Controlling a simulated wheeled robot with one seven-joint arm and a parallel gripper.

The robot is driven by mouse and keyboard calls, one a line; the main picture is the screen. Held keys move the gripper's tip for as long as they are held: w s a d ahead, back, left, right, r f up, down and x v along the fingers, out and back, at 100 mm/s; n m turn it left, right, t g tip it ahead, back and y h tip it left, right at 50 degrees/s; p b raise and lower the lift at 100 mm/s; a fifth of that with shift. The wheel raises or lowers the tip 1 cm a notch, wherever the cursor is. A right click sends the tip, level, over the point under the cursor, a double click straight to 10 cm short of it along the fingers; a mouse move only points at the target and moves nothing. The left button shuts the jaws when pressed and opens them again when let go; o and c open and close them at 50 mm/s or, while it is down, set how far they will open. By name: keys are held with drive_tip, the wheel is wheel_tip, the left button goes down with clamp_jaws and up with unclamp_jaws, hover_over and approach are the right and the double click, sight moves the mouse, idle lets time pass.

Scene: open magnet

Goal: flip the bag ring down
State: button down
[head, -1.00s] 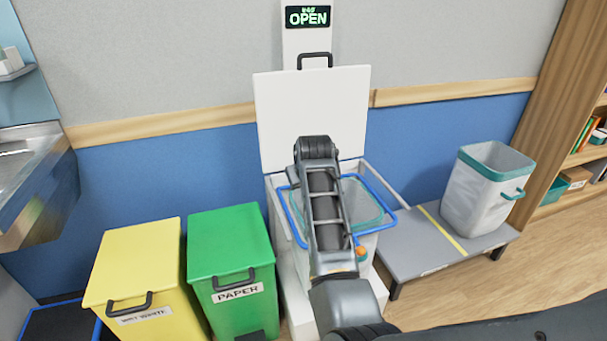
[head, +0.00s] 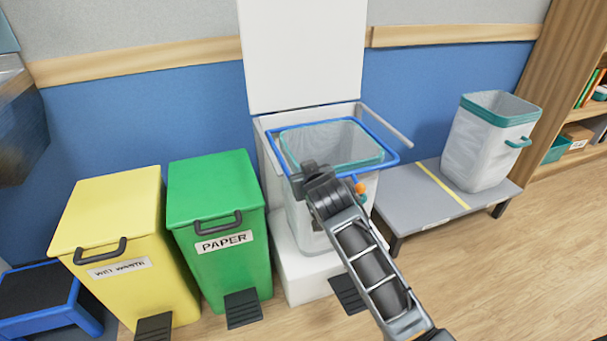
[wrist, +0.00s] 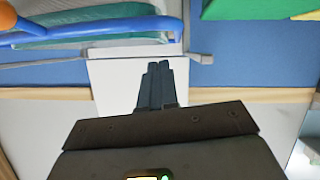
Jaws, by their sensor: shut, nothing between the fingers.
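The blue bag ring (head: 392,161) surrounds the teal-edged rim of a pale bag (head: 325,140) in the open bin. It looks roughly level; I cannot tell if it is seated. In the wrist view the ring (wrist: 100,28) crosses the upper left as a blue bar. My gripper (wrist: 158,68) is shut and empty, its fingertips apart from the ring in that picture, with the white lid behind. In the head view my arm covers the ring's front edge, and my gripper's fingers are not visible. An orange knob (head: 361,188) sits at the bin's front right.
The bin's white lid (head: 303,55) stands raised behind it. A green paper bin (head: 215,190) and a yellow bin (head: 110,210) stand to the left. A low grey platform (head: 415,205) at the right bears a white bin (head: 485,150). Wooden floor is clear at the front right.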

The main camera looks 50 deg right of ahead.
drive_tip(key=shift+t+h, duration=0.6)
drive_tip(key=shift+t, duration=0.1)
drive_tip(key=f+b, duration=0.3)
drive_tip(key=b, duration=0.1)
drive_tip(key=f+b, duration=0.2)
drive_tip(key=shift+s+a+f, duration=0.1)
drive_tip(key=shift+s+f, duration=0.25)
drive_tip(key=shift+f, duration=0.15)
drive_tip(key=shift+s, duration=0.1)
